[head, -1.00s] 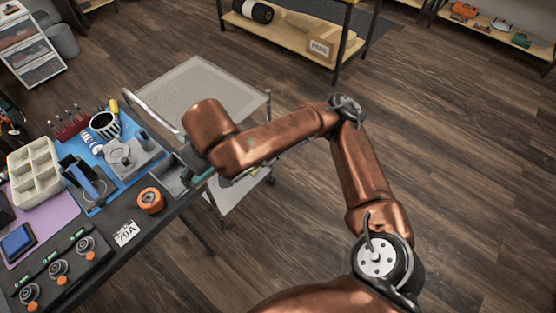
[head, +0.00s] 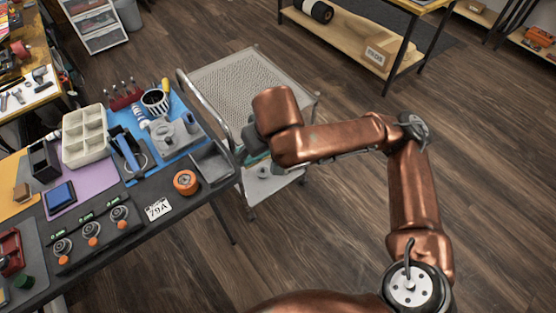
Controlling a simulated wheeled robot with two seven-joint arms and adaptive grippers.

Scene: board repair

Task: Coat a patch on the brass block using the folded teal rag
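My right arm comes in from the right, and its gripper (head: 250,138) is beyond the bench's right edge, above the wire cart. The wrist hides most of it, so its fingers cannot be made out. A dark teal patch shows at the gripper; it may be part of the folded teal rag, but I cannot tell how it is held. A small brown-tan block (head: 22,193) lies on the yellow-orange mat at the far left; it may be the brass block. No coating can be made out on it. My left gripper is not in view.
The dark bench (head: 178,232) carries a cream compartment tray (head: 84,137), a blue block (head: 60,196), an orange roll (head: 186,182), a 79A card (head: 158,209) and a row of knobs. A wire cart (head: 240,80) stands close beyond the bench. The floor at right is open.

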